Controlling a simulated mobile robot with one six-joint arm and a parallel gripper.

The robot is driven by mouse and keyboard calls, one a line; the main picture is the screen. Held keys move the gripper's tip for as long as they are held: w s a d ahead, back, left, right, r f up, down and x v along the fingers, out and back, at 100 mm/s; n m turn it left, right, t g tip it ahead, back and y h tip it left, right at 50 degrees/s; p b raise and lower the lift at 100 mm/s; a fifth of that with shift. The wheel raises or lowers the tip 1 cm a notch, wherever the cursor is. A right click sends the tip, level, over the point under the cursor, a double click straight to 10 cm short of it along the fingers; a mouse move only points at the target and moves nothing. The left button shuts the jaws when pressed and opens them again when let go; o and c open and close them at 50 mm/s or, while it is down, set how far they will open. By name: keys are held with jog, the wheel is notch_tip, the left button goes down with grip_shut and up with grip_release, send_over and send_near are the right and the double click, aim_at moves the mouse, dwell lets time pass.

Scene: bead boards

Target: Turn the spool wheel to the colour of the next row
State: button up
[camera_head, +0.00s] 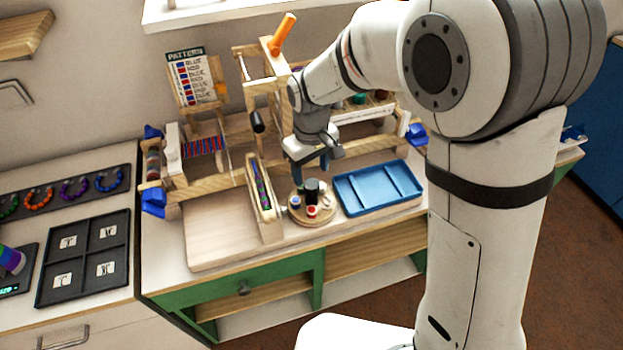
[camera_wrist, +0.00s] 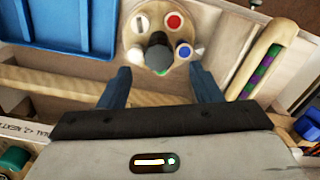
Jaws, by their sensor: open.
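The spool wheel (camera_head: 312,205) is a round wooden disc on the workbench, with a dark upright knob (camera_head: 312,188) at its middle and small coloured spools around it. In the wrist view the wheel (camera_wrist: 148,22) shows a red spool (camera_wrist: 173,21), a blue spool (camera_wrist: 183,51) and a pale one. My gripper (camera_head: 311,170) is above the wheel, pointing down. In the wrist view its two blue fingers (camera_wrist: 160,80) are apart, with the dark knob (camera_wrist: 158,50) beyond and between them, not visibly touched. The pattern card (camera_head: 192,80) lists rows of blue and red.
A blue tray (camera_head: 378,188) lies right of the wheel. A wooden holder (camera_head: 262,190) with green and purple beads stands close on its left. The wooden loom frame (camera_head: 270,100) with an orange handle (camera_head: 283,33) rises behind. Bare board (camera_head: 215,230) lies at front left.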

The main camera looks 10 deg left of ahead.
aim_at(311, 184)
jog(key=shift+f, duration=2.7)
jog(key=c, duration=0.9)
jog(key=shift+a, duration=0.15)
jog(key=shift+c, duration=0.5)
